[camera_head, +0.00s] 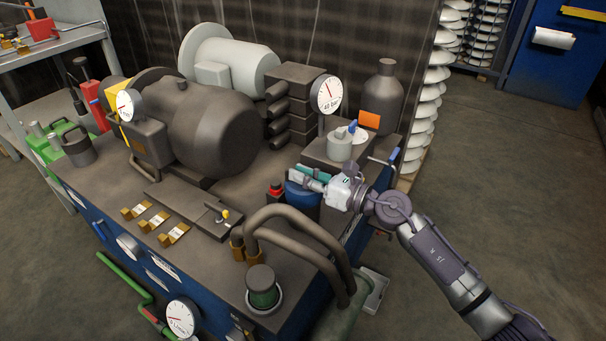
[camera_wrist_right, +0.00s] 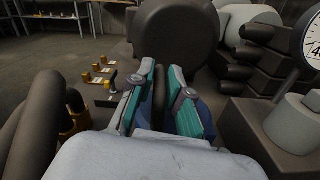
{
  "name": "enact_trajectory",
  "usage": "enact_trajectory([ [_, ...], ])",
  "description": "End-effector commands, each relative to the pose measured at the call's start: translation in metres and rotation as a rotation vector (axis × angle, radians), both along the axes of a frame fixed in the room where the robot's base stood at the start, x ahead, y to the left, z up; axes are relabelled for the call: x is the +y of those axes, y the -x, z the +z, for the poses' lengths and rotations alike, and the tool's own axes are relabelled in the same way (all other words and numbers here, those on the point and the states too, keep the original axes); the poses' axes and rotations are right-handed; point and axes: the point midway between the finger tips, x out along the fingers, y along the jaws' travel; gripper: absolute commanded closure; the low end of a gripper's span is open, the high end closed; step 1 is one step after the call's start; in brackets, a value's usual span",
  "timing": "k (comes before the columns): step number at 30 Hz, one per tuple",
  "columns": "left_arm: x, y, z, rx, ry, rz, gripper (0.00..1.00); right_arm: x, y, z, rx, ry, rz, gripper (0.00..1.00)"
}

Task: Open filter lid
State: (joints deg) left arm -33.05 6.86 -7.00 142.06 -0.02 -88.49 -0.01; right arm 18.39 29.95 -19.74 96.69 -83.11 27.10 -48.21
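A blue cylindrical filter housing (camera_head: 303,200) stands near the right edge of the bench, partly under my right gripper (camera_head: 308,180). I cannot make out its lid clearly beneath the fingers. In the right wrist view, the teal-padded fingers of my right gripper (camera_wrist_right: 161,95) stand a small gap apart, with a dark upright bar or handle (camera_wrist_right: 160,90) between them. The pads are very close to it, but I cannot tell whether they press on it. Blue surface of the housing (camera_wrist_right: 207,112) shows behind the right finger. My left gripper is in neither view.
A red-topped button (camera_head: 276,189) and thick curved hoses (camera_head: 295,222) are close to the left and front of the housing. A grey cylinder (camera_head: 339,147) and a pressure gauge (camera_head: 326,95) stand behind. The floor right of the bench is open.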

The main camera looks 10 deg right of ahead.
Motion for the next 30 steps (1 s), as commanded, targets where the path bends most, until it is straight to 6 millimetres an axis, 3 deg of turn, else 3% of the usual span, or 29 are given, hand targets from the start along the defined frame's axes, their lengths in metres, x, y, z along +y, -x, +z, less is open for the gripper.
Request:
enact_trajectory([
  [2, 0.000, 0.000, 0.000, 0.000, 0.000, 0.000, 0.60, 0.000, 0.000, 0.000, 0.000, 0.000, 0.000, 1.00],
  [18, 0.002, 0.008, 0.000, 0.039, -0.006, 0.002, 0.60, -0.002, -0.001, 0.003, 0.016, -0.014, -0.001, 1.00],
  [30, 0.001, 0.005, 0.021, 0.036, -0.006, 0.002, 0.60, -0.018, -0.017, 0.020, 0.185, -0.184, -0.003, 1.00],
])
